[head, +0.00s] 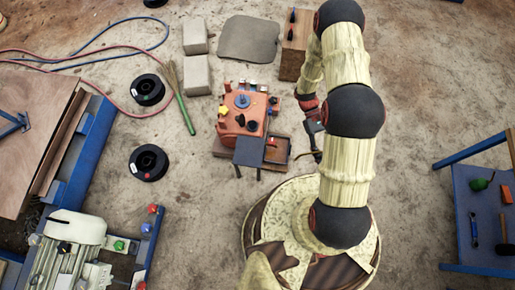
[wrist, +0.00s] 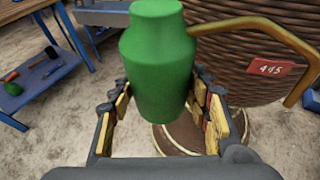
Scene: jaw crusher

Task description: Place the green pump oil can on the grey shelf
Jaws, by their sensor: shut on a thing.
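The green can (wrist: 158,62) stands between the two yellow-padded fingers of my gripper (wrist: 160,125) in the wrist view. It is close to the camera, and its top is cut off by the picture's edge. My gripper is shut on it. In the head view my gripper (head: 313,128) is at the arm's end, just right of the orange machine; the can cannot be made out there. I cannot identify the grey shelf with certainty; a greyish surface with blue parts (wrist: 103,16) shows at the top left of the wrist view.
An orange machine (head: 243,113) stands mid-floor, with a wooden box (head: 295,45) behind. A blue table (head: 478,215) with a small green item and tools is at right. A blue bench with a motor (head: 75,228) is at lower left. Black spools (head: 148,162) and hoses lie on the floor.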

